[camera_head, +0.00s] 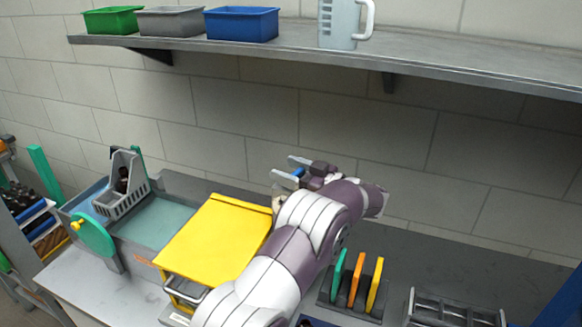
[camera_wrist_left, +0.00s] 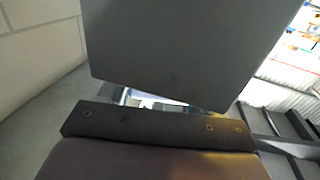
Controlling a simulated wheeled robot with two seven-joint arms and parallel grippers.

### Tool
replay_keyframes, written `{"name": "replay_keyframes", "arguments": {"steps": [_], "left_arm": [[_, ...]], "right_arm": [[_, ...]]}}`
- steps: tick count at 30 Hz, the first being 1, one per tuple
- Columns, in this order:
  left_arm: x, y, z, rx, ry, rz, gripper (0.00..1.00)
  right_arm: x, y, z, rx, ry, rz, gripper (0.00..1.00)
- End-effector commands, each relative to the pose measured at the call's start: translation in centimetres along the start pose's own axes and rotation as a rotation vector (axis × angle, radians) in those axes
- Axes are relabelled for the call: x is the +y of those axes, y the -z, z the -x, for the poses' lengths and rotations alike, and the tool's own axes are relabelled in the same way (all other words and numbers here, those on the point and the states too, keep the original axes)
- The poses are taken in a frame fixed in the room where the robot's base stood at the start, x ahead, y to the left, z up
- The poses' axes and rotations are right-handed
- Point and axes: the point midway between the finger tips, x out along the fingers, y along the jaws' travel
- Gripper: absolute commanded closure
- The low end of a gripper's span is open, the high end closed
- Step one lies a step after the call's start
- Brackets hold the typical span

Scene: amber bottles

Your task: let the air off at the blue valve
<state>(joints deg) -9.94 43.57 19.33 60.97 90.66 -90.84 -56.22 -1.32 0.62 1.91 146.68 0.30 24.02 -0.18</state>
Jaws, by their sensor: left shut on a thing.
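My left gripper (camera_head: 287,170) is behind the yellow-lidded box, near the wall in the head view. Its pale fingers are shut on a small blue part, the blue valve (camera_head: 298,172). Only a little of the valve shows between the fingers; its pipe and the way its handle is turned are hidden. In the left wrist view a large dark grey surface fills the upper middle and hides the fingertips and the valve. My right gripper is in neither view.
A box with a yellow lid (camera_head: 218,236) stands left of my left arm. A rack with green, orange and yellow plates (camera_head: 356,281) stands right of it. A shelf (camera_head: 440,72) with bins (camera_head: 241,24) and a jug (camera_head: 340,24) runs above.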

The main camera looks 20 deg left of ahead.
Motion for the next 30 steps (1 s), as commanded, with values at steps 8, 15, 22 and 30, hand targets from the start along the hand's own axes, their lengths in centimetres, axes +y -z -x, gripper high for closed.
{"name": "replay_keyframes", "arguments": {"steps": [8,15,22,30], "left_arm": [[-0.13,0.17,-0.01,0.002,0.108,0.004,0.66],[-0.2,0.26,-0.02,0.002,0.14,0.006,0.66],[-0.21,0.31,-0.03,0.003,0.142,0.006,0.66],[-0.21,0.27,-0.03,0.003,0.141,0.005,0.15]], "right_arm": [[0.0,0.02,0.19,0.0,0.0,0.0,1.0],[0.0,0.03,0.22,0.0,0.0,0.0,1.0],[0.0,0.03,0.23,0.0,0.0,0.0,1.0],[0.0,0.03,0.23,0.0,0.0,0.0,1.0]]}}
